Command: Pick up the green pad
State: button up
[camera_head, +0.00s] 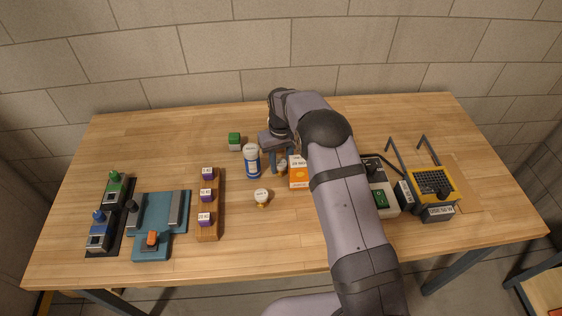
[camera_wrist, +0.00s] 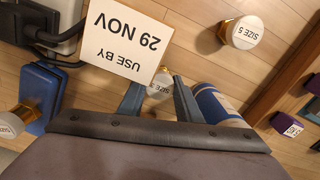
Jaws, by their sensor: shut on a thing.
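A small green block (camera_head: 235,141) stands at the back of the table, left of my gripper; I cannot tell whether it is the green pad. A green patch (camera_head: 381,200) also shows on a grey device at the right. My gripper (camera_head: 281,167) is low over the table, right of a blue-and-white bottle (camera_head: 252,160) and behind an orange-and-white box (camera_head: 298,173). In the wrist view my gripper (camera_wrist: 160,95) is shut on a small white-topped, gold-sided knob (camera_wrist: 159,88). No green thing shows between the fingers.
Another white-topped knob (camera_head: 262,197) stands in front of the bottle. A wooden rack (camera_head: 208,230) with purple labelled blocks and a teal fixture (camera_head: 151,209) are at the left. A yellow-rimmed device (camera_head: 432,185) stands at the right. The back left of the table is clear.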

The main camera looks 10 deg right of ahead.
aim_at(281, 163)
jog(key=shift+f, duration=0.1)
jog(key=shift+f, duration=0.1)
jog(key=o, duration=1.1)
notch_tip(281, 163, up, 12)
jog(key=b, duration=0.4)
jog(key=shift+r, duration=0.25)
